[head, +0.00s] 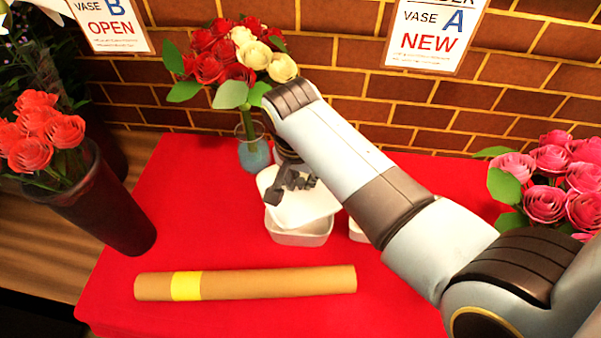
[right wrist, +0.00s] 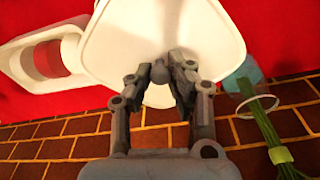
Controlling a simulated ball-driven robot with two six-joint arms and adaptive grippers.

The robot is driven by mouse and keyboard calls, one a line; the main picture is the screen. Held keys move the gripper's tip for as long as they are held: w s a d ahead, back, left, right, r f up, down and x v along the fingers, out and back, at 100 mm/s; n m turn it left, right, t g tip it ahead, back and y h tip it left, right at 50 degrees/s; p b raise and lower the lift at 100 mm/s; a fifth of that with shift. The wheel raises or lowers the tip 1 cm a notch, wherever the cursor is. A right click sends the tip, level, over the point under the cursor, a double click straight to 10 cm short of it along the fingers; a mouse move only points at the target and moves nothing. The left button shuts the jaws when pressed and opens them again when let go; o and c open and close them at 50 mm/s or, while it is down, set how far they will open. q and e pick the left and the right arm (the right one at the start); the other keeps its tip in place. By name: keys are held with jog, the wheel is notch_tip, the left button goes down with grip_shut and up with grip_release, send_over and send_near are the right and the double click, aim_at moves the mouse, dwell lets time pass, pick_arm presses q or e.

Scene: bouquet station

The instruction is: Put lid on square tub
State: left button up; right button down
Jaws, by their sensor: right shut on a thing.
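My right gripper (head: 291,184) is shut on the knob of a white, rounded-square lid (head: 309,208). In the right wrist view, the gripper's fingers (right wrist: 161,80) close around the grey knob (right wrist: 160,73) and the lid (right wrist: 165,30) spreads out beyond them. In the head view, the lid lies over the white square tub (head: 300,238), shifted toward the back. The tub's front wall shows below it. I cannot tell whether lid and tub touch. The tub is hidden behind the lid in the wrist view. My left gripper is not in view.
A second white container (head: 356,232) stands right of the tub, mostly behind my arm; it also shows in the wrist view (right wrist: 14,62). A glass vase (head: 254,157) with flowers stands behind. A brown paper roll (head: 260,283) lies in front. A dark vase (head: 112,205) stands left.

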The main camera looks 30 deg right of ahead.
aim_at(300, 188)
notch_tip(300, 188, down, 4)
jog(key=b, duration=0.3)
jog(key=shift+r+b, duration=0.2)
jog(key=shift+b, duration=0.1)
jog(key=shift+f+b, duration=0.35)
jog(key=shift+f, duration=0.5)
jog(key=shift+r+p, duration=0.1)
jog(key=shift+p, duration=0.55)
jog(key=shift+f, duration=0.2)
dwell(1.0)
jog(key=shift+p, duration=0.45)
dwell(0.4)
jog(key=c, duration=1.2)
grip_release()
jog(key=shift+o, duration=0.5)
